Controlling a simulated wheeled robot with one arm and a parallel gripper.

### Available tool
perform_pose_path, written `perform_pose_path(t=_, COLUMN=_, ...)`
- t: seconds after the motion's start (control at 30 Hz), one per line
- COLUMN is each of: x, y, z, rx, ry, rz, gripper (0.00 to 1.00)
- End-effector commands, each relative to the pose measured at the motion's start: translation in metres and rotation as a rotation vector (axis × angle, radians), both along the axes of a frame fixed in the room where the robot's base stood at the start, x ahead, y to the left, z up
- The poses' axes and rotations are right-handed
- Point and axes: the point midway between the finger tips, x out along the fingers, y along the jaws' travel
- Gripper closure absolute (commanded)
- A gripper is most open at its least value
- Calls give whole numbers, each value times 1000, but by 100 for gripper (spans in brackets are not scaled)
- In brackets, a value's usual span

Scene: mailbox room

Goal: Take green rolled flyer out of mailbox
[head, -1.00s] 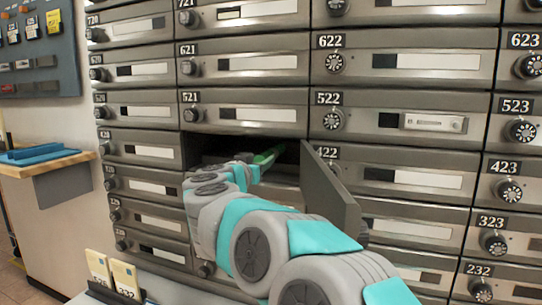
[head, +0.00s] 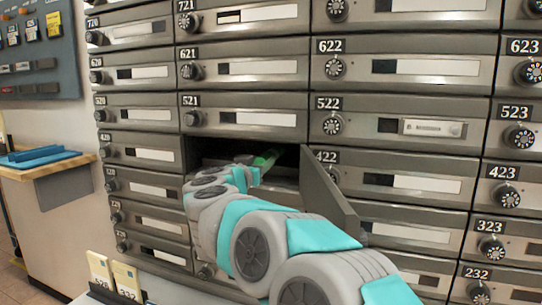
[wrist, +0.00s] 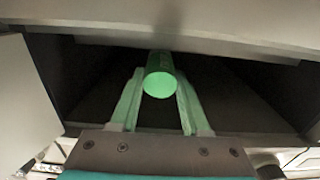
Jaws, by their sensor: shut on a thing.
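The green rolled flyer (wrist: 159,80) is inside the open mailbox, with its round end facing the wrist camera. My gripper (wrist: 158,92) is shut on it, one finger on each side of the roll. In the head view the flyer (head: 266,159) shows as a small green piece beyond my wrist in the dark opening. The mailbox (head: 208,150) is the open compartment below 521, and its door (head: 328,193) is swung out to the right. The far end of the flyer is hidden in the wrist view.
The open door stands close to the right of my arm. Closed mailboxes with dials, such as 522 (head: 332,125), surround the opening. A wooden ledge with a blue tray (head: 38,156) is at the left. Cards (head: 127,279) stand at the lower left.

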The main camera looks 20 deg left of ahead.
Motion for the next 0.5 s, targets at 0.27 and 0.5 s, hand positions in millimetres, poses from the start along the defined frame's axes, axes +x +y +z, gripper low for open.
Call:
perform_pose_path(t=0.27, x=-7, y=1, z=1, rx=0, ry=1, rz=1, gripper=100)
perform_pose_path(t=0.5, x=-37, y=4, z=0, rx=0, ry=2, rz=3, gripper=100)
